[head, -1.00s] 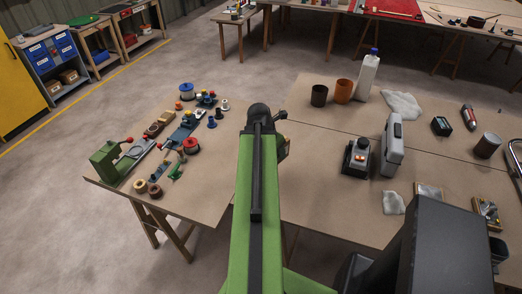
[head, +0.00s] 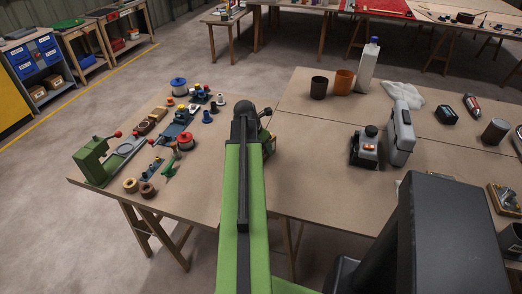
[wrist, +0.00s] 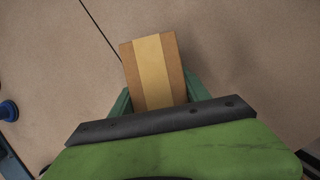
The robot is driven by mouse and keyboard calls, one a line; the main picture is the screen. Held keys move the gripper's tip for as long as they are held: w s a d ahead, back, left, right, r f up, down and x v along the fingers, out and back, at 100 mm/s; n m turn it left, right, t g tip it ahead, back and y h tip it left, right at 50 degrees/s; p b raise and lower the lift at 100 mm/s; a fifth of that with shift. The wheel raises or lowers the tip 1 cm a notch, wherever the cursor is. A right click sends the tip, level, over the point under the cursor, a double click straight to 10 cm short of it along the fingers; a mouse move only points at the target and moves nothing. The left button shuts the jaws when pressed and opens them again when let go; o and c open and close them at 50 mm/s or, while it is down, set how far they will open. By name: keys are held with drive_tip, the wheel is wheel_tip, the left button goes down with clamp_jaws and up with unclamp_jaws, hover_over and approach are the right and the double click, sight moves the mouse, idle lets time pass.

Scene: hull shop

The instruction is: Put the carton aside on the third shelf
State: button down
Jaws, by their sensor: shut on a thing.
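The carton (wrist: 153,72) is a small brown box with a paler tape band along its middle. In the wrist view my gripper (wrist: 158,98) has its green fingers on both sides of the carton's near end and is shut on it. The tabletop lies below; the gap to it is hard to tell. In the head view my arm hides most of the gripper, and only a small brownish part of the carton (head: 271,146) seems to show to the right of the arm's end. A grey shelf rack (head: 38,94) with blue bins and brown boxes stands far left; I cannot tell whether it holds the third shelf.
The worktable (head: 310,175) carries a green vise (head: 93,160), spools and small tools on its left. Bare tabletop lies around my arm.

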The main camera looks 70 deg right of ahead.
drive_tip(key=shift+w+a+r, duration=0.1)
drive_tip(key=shift+w, duration=0.1)
drive_tip(key=shift+f, duration=0.2)
drive_tip(key=c, duration=0.5)
unclamp_jaws()
drive_tip(key=shift+r, duration=0.1)
drive_tip(key=shift+a+r+p, duration=0.1)
drive_tip(key=shift+r+p, duration=0.4)
drive_tip(key=shift+r, duration=0.05)
drive_tip(key=p+v, duration=1)
drive_tip(key=v, duration=0.1)
drive_tip(key=shift+r, duration=0.2)
drive_tip(key=shift+w+f, duration=0.1)
